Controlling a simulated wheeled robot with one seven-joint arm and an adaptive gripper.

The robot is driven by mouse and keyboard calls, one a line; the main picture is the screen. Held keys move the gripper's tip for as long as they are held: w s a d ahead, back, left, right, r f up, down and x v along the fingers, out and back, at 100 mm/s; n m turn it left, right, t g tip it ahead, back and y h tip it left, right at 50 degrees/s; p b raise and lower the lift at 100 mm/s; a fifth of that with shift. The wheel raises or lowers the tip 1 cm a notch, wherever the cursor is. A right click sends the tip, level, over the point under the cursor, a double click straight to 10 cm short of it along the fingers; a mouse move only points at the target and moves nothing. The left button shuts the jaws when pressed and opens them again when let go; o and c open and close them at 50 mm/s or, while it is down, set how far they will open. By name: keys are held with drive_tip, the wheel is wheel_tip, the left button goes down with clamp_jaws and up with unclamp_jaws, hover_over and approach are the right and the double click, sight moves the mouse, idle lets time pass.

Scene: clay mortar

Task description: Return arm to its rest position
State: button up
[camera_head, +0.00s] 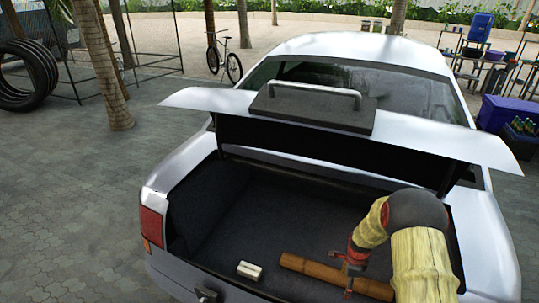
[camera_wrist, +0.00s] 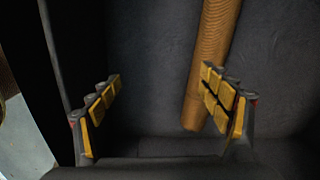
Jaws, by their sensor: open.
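A brown ridged cylinder (camera_head: 310,266) lies on the dark trunk floor (camera_head: 290,222). In the wrist view the cylinder (camera_wrist: 214,45) passes beside and partly behind the right finger. I cannot tell whether they touch. My forearm hides part of the trunk's right side.
The raised trunk lid (camera_head: 310,105) stands above and behind my arm. The trunk's rear edge (camera_head: 190,277) and side walls surround my gripper. A small whitish block (camera_head: 249,270) lies near the rear edge. Paved ground (camera_head: 75,190) is clear at left.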

drive_tip(key=s+a+r+n+t, duration=0.1)
drive_tip(key=s+a+r+n, duration=0.15)
drive_tip(key=r, duration=0.75)
drive_tip(key=s+a+r+n+t, duration=0.15)
drive_tip(key=r+n, duration=0.25)
drive_tip(key=r, duration=0.7)
drive_tip(key=s+a+r+n, duration=0.2)
drive_tip(key=r+n, duration=0.1)
drive_tip(key=r, duration=0.7)
drive_tip(key=s+a+r+n+t, duration=0.1)
drive_tip(key=s+r+n, duration=0.4)
drive_tip(key=s, duration=0.7)
drive_tip(key=s+a+r+n+t, duration=0.1)
drive_tip(key=s+a+r+n, duration=0.3)
drive_tip(key=s+r, duration=0.5)
drive_tip(key=s+n, duration=0.2)
drive_tip(key=s, duration=0.1)
drive_tip(key=shift+s+a+t, duration=0.15)
drive_tip(key=shift+t, duration=0.2)
